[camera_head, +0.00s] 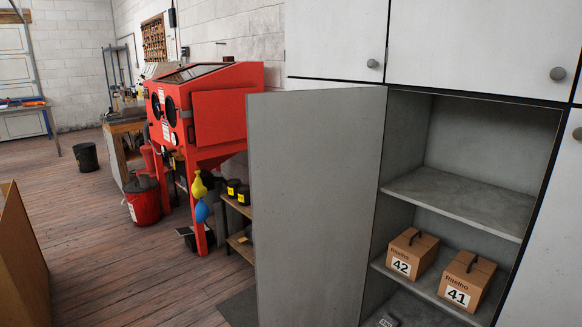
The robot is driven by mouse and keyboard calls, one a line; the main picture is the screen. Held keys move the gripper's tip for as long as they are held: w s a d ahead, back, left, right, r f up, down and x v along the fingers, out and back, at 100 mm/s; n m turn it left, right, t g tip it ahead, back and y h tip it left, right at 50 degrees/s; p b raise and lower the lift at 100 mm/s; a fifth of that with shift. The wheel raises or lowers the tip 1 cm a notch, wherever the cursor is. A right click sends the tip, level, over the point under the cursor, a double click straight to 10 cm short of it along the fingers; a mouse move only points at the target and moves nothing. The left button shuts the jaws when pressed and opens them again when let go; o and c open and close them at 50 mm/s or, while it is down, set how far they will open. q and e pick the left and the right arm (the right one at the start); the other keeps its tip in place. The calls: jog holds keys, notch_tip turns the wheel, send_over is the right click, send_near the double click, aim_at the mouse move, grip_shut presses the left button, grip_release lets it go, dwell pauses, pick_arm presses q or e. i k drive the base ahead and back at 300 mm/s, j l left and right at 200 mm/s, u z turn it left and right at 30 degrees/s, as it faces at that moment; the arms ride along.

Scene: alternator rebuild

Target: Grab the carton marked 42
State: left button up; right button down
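The carton marked 42 (411,252) is a brown cardboard box with a dark handle on top and a white label on its front. It stands upright on a lower shelf (428,287) of an open grey cabinet at the right. A like carton marked 41 (467,281) stands just to its right, with a narrow gap between them. Neither of my grippers shows in the head view.
The cabinet door (315,200) stands open to the left of the cartons. The shelf above (455,200) is empty. A red blasting cabinet (205,110) stands further back. Open wooden floor (120,265) lies at the left, with a red bucket (145,203).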

aim_at(412, 253)
jog(key=z, duration=0.7)
jog(key=i+j+z, duration=0.2)
jog(key=j+z, duration=0.2)
jog(key=i+j+z, duration=0.15)
jog(key=j+z, duration=0.7)
jog(key=j, duration=0.15)
jog(key=j+z, duration=0.4)
jog(key=j, duration=0.65)
jog(key=k+j+z, duration=0.1)
jog(key=j, duration=0.55)
jog(key=k+j, duration=0.1)
jog(key=j, duration=1.15)
jog(key=k+j+z, duration=0.1)
jog(key=j, duration=0.55)
jog(key=i+l+u, duration=0.1)
jog(key=l+u, duration=0.3)
jog(key=l, duration=0.6)
jog(key=i+l, duration=0.1)
jog(key=l, duration=0.55)
jog(key=i, duration=0.05)
